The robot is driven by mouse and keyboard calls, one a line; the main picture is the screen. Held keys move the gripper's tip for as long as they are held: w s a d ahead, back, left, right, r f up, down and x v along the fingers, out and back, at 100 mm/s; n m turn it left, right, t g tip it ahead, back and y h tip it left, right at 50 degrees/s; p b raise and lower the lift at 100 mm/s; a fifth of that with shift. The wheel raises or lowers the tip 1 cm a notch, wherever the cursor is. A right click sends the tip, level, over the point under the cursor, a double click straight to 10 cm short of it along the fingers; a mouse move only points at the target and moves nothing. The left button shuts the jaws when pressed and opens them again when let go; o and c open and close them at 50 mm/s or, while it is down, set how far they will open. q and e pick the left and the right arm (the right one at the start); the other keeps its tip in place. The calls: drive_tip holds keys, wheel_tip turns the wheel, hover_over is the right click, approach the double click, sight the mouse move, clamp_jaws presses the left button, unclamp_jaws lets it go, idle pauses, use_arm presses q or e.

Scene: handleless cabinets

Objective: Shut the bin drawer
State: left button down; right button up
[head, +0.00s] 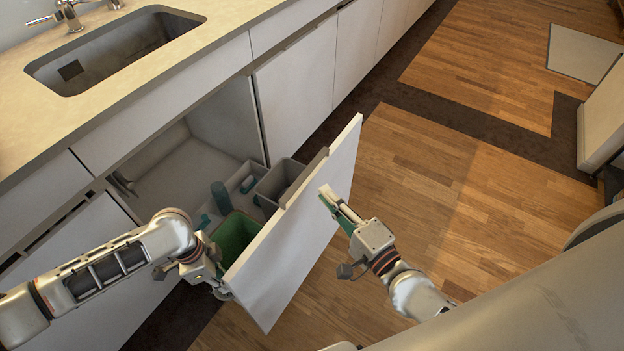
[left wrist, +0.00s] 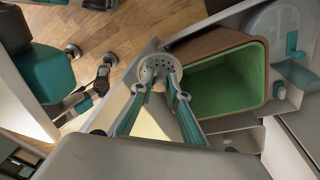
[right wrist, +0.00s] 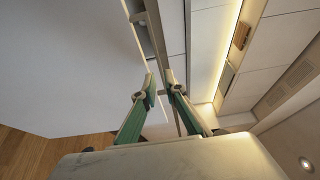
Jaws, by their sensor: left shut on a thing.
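The bin drawer (head: 298,242) is pulled out. Its white front stands away from the cabinet, and behind it are a green-lined bin (head: 234,238) and a grey bin (head: 278,179). The green bin also shows in the left wrist view (left wrist: 226,82). My left gripper (head: 216,280) is at the near left end of the drawer front, beside the green bin. It is shut on a round, light grey perforated piece (left wrist: 160,62), like a strainer. My right gripper (head: 327,196) is on the outer side of the drawer front, partly open and empty. Contact with the front cannot be told.
The worktop (head: 118,98) with a sink (head: 112,50) runs above the cabinets. The open cabinet space (head: 172,172) lies behind the drawer. The wooden floor (head: 420,185) to the right of the drawer front is clear. A white panel (head: 603,122) stands at the far right.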

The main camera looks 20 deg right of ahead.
sight(308, 176)
use_arm(q)
drive_tip(key=shift+w+r, duration=0.15)
drive_tip(key=shift+r, duration=0.2)
use_arm(e)
drive_tip(key=x, duration=0.6)
drive_tip(key=shift+w+a, duration=0.15)
drive_tip(key=shift+w, duration=0.15)
clamp_jaws()
